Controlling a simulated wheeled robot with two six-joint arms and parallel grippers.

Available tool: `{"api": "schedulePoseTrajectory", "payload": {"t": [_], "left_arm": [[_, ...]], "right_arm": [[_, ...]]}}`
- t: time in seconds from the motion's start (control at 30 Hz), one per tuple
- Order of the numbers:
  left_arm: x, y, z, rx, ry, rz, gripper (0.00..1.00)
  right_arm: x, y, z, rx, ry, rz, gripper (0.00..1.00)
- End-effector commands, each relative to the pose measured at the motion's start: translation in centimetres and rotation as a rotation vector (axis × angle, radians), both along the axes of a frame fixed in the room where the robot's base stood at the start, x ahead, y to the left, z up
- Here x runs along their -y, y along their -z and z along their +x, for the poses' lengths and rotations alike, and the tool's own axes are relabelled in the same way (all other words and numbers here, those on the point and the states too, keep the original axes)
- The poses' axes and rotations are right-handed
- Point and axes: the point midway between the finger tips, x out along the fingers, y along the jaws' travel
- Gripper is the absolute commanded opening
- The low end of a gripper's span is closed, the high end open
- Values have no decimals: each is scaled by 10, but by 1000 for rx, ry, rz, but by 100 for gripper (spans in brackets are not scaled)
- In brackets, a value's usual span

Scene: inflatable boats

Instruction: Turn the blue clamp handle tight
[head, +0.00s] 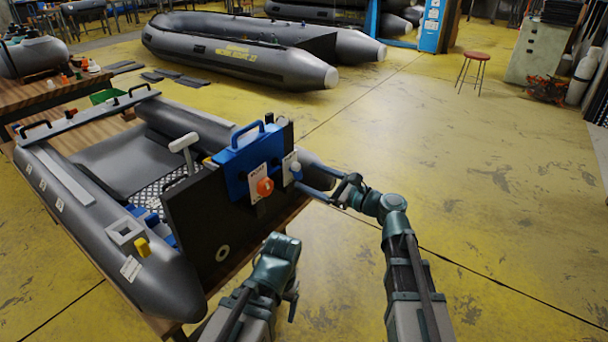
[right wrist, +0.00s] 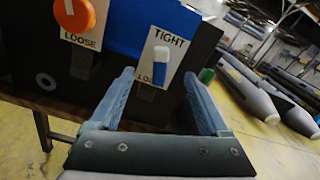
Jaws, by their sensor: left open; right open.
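The blue clamp handle (right wrist: 160,68), with a white upper part, sits on a plate marked TIGHT above and a partly hidden LOOSE below. It stands about upright. In the head view the handle (head: 296,172) is small, at the right end of the dark transom. My right gripper (right wrist: 162,98) is open, its two blue fingers on either side of the handle's lower area; whether they touch it I cannot tell. In the head view my right gripper (head: 304,176) is at the transom's right edge. My left gripper (head: 277,250) is open in front of the transom, its fingers hard to make out.
An orange knob (head: 264,187) on a LOOSE plate is left of the handle; it also shows in the wrist view (right wrist: 74,14). A blue bracket (head: 238,160) hangs over the transom (head: 205,215) of a grey boat. Open yellow floor lies to the right.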

Motion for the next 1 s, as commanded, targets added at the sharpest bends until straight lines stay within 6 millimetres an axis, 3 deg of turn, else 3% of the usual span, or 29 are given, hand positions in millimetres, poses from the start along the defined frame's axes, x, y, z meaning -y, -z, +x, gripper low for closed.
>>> {"api": "schedulePoseTrajectory", "payload": {"t": [0.3,0.77,0.87,1.0], "left_arm": [[0,0,0,0,0,0,80],[0,0,0,0,0,0,80],[0,0,0,0,0,0,80],[0,0,0,0,0,0,80]], "right_arm": [[28,0,-21,0,1,0,80],[32,1,-25,4,-3,-12,80],[25,15,-32,36,-31,-108,80],[12,63,-57,157,-151,-447,80]]}}
